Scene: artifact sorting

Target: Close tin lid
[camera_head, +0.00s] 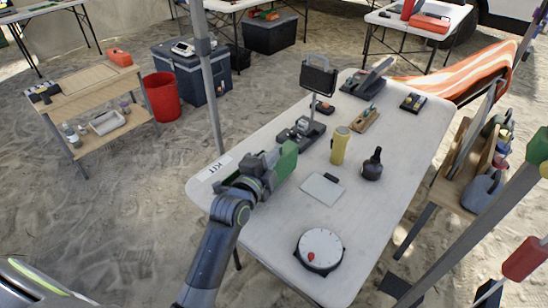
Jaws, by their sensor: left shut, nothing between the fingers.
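A green, upright panel-like thing (287,159) stands at the left part of the white table. It looks like the tin or its raised lid, but my left gripper covers much of it, so I cannot tell how far the lid is open. My left gripper (268,163) is shut and empty, right at the near left side of the green thing; whether it touches is unclear. My right gripper is not in view.
On the white table (388,195) are a yellow cylinder (340,145), a dark bottle (372,165), a grey-white pad (322,189), a round white dial (320,249) and a dark stand (302,131). A grey pole (207,80) rises beyond the table's left edge. Clear tabletop lies at the right.

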